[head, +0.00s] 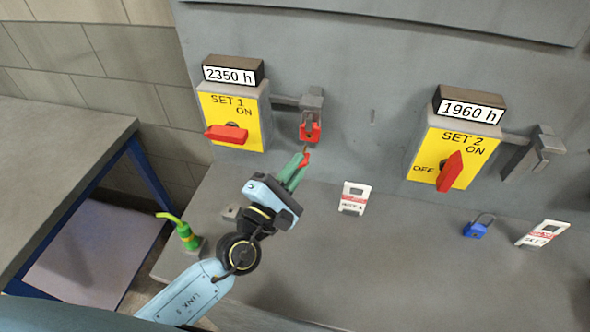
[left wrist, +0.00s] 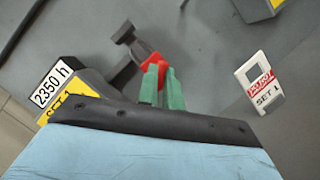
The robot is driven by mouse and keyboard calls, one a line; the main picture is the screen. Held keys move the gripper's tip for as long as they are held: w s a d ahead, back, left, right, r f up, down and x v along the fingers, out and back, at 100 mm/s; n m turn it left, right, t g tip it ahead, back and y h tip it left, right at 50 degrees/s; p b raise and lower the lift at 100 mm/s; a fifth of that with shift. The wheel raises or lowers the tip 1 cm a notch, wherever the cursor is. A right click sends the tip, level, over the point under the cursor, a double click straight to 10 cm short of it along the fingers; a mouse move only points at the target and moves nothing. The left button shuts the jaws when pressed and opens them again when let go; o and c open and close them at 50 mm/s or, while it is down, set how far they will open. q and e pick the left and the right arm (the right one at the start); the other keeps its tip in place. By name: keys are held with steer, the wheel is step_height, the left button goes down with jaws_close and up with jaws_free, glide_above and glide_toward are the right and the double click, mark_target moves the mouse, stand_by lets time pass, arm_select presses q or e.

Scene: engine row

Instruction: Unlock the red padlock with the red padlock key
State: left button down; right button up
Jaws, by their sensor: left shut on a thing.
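The red padlock (head: 310,131) hangs from the grey hasp beside the SET 1 switch box in the head view. My left gripper (head: 301,160) is just below it, with its green fingers pointing up at it. The fingers are shut on a small red thing (head: 305,157), which looks like the red padlock key. Its tip is close under the padlock; I cannot tell whether it touches or is inside. In the left wrist view the green fingers (left wrist: 161,80) overlap the red padlock (left wrist: 151,60), and the key is not clearly distinguishable. My right gripper is not in view.
The yellow SET 1 box (head: 232,122) and its red handle (head: 227,133) are left of the padlock. A white tag (head: 355,198), a blue padlock (head: 477,227) and another tag (head: 543,233) lie on the ledge. A green oil can (head: 187,236) stands at left. The SET 2 box (head: 455,152) is at right.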

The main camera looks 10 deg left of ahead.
arm_select(q)
steer(key=shift+w+b, duration=0.35)
steer(key=shift+w, duration=1.8)
steer(key=m+g+p, duration=0.1)
steer(key=m+p, duration=0.1)
steer(key=m, duration=0.1)
steer(key=m+g+p, duration=0.1)
steer(key=m+p, duration=0.2)
steer(key=m, duration=0.1)
steer(key=m+g+p, duration=0.1)
steer(key=m+p, duration=0.2)
steer(key=shift+r+m+g+y, duration=0.35)
steer(key=shift+m+g+y, duration=0.05)
stand_by(1.1)
steer(key=shift+f+b, duration=0.6)
steer(key=shift+f, duration=0.35)
stand_by(0.3)
steer(key=shift+s, duration=0.15)
stand_by(0.4)
steer(key=shift+s+f+p, duration=0.1)
steer(key=shift+s+p, duration=0.5)
steer(key=shift+s, duration=1.8)
